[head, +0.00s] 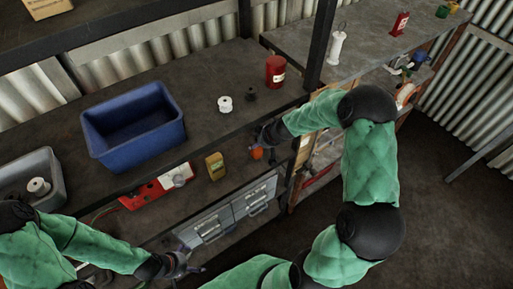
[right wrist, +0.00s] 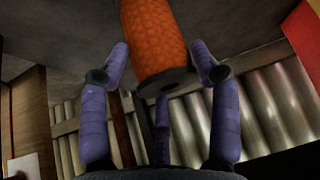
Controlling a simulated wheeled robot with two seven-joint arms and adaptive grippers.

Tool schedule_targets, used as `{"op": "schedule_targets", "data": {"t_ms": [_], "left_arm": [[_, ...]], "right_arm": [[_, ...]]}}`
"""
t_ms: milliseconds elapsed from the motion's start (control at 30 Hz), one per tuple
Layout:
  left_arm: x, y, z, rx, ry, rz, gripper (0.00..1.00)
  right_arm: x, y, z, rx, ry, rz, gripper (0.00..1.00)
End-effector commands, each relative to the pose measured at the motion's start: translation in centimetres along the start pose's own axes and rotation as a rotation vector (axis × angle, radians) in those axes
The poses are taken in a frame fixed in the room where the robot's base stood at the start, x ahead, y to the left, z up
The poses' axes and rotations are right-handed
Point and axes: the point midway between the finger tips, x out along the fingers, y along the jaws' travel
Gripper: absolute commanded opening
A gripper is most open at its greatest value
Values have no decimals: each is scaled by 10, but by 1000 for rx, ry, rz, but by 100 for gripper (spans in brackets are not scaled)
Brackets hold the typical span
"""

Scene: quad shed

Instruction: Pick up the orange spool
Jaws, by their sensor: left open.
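The orange spool (head: 257,153) shows small below the front edge of the upper worktop in the head view. My right gripper (head: 268,135) is right at it. In the right wrist view the spool (right wrist: 158,40) is large, with a dark flange, and sits between the purple fingers of my right gripper (right wrist: 160,62). The spool's far end is cut off by the frame. My left gripper (head: 180,265) is open and empty at the lower left, away from the spool.
A blue bin (head: 134,128), a white spool (head: 225,104), a small black item (head: 251,94) and a red can (head: 276,70) stand on the upper worktop. A yellow can (head: 215,166) and a red item (head: 150,191) are on the lower shelf.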

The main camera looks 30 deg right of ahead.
Motion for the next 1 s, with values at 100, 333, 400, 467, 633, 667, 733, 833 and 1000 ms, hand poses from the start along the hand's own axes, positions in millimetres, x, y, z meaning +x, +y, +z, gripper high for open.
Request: {"op": "schedule_targets", "data": {"t_ms": [100, 333, 400, 467, 633, 667, 733, 833, 1000], "left_arm": [[0, 0, 0, 0, 0, 0, 97], [0, 0, 0, 0, 0, 0, 97], [0, 0, 0, 0, 0, 0, 97], [-2, 1, 0, 0, 0, 0, 97], [-9, 3, 0, 0, 0, 0, 97], [-6, 2, 0, 0, 0, 0, 97], [-1, 0, 0, 0, 0, 0, 97], [5, -2, 0, 0, 0, 0, 97], [14, -5, 0, 0, 0, 0, 97]], "right_arm": [[2, -3, 4, 1, -6, -6, 6], [2, -4, 5, 1, -8, -9, 3], [1, -4, 4, 1, -9, -9, 3], [0, -4, 3, 1, -9, -10, 3], [-14, -3, -6, 0, -6, -7, 3], [-13, -3, -3, 1, -6, -6, 3], [-15, -2, 4, 2, -6, -6, 3], [-20, -2, 12, 2, -5, -4, 3], [-32, -1, 30, 3, -3, -2, 3]]}}
